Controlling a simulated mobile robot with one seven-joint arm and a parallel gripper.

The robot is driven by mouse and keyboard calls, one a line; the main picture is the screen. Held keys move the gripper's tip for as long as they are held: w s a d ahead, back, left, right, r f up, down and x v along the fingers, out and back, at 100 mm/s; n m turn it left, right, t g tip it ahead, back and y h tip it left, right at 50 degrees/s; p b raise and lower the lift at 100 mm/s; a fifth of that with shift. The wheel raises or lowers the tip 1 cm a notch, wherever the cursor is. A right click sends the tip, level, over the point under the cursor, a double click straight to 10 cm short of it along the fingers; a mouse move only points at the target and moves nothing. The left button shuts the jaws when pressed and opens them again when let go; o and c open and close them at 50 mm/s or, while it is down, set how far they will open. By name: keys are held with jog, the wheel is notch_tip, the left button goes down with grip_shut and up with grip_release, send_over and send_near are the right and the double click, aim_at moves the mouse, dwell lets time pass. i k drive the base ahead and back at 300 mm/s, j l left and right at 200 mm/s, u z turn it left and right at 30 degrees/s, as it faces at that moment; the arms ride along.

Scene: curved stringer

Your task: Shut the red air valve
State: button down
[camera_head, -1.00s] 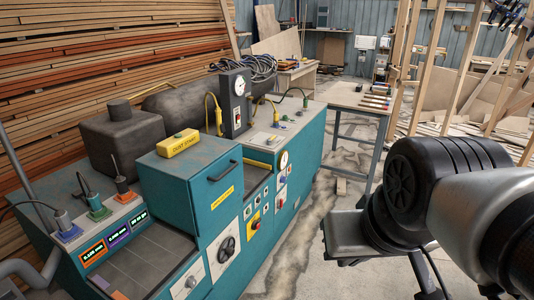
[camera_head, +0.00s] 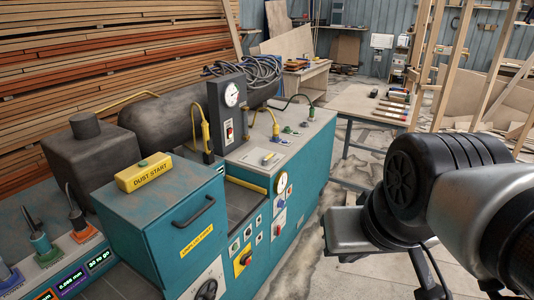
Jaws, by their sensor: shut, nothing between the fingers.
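Several red controls show on the teal machine, and I cannot tell for certain which is the air valve. A red handle (camera_head: 278,229) sits on the side panel, below a round gauge (camera_head: 282,182) and a blue knob (camera_head: 280,204). A red knob on a yellow plate (camera_head: 243,262) is lower and further left. A small red switch (camera_head: 229,131) is on the dark gauge box. My arm reaches in from the right, in front of the floor and apart from the machine. I cannot make out any gripper fingers.
The teal cabinet (camera_head: 160,215) with a drawer handle and yellow DUST START box (camera_head: 145,172) stands in front at left. A dark tank (camera_head: 165,122) lies behind. A workbench (camera_head: 365,102) stands at the back right.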

aim_at(277, 234)
jog(key=i+l+u, duration=0.1)
jog(key=i+l, duration=0.35)
jog(key=i, duration=0.25)
jog(key=i+l, duration=0.55)
jog(key=i, duration=0.15)
jog(key=j+u, duration=0.05)
